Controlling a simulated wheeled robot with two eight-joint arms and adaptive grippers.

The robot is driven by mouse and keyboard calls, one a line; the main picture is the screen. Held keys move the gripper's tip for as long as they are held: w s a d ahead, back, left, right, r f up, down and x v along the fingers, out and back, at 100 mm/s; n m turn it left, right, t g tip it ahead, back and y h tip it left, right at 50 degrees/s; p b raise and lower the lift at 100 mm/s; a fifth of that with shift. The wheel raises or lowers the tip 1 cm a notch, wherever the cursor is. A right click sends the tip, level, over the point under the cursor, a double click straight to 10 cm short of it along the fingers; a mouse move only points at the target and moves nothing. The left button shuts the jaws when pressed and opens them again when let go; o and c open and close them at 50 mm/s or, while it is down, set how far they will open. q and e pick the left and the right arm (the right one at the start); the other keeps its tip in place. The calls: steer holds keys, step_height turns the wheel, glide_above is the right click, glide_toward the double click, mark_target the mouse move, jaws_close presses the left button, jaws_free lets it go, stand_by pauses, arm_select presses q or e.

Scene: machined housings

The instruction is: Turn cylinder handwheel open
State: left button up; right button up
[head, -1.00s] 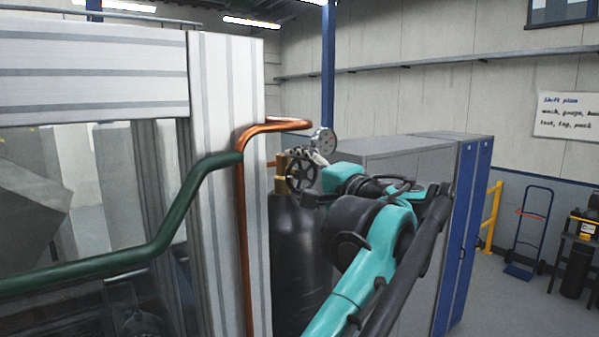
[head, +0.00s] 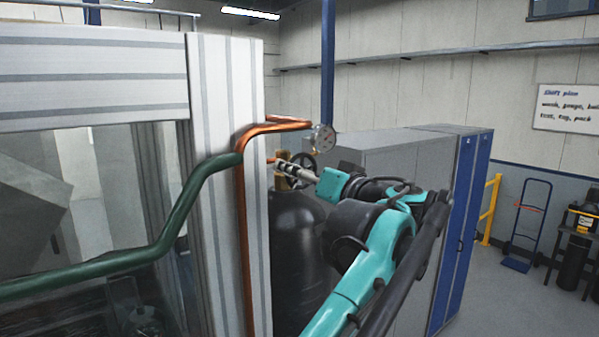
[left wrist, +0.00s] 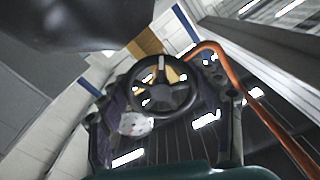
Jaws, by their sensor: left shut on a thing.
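The black spoked handwheel (head: 312,159) sits on the brass valve (head: 281,181) at the top of a dark gas cylinder (head: 297,240). My left gripper (head: 284,167) reaches the wheel from the right, and its fingers cover part of it in the head view. In the left wrist view the handwheel (left wrist: 170,96) lies between the two fingers of the left gripper (left wrist: 166,88), which is shut on it. The exact finger contact is hard to see. My right gripper is in neither view.
A round gauge (head: 323,138) is just above the wheel. A copper pipe (head: 247,220) runs down the striped machine post (head: 217,190) left of the cylinder. Grey-and-blue cabinets (head: 400,150) stand behind my arm.

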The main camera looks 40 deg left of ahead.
arm_select(q)
steer(key=shift+w+f+n, duration=0.1)
steer(key=shift+f+n, duration=0.1)
steer(key=shift+n, duration=2)
steer(key=o, duration=1.2)
steer(key=shift+c, duration=0.2)
steer(key=shift+r, duration=0.1)
steer(key=v, duration=1.2)
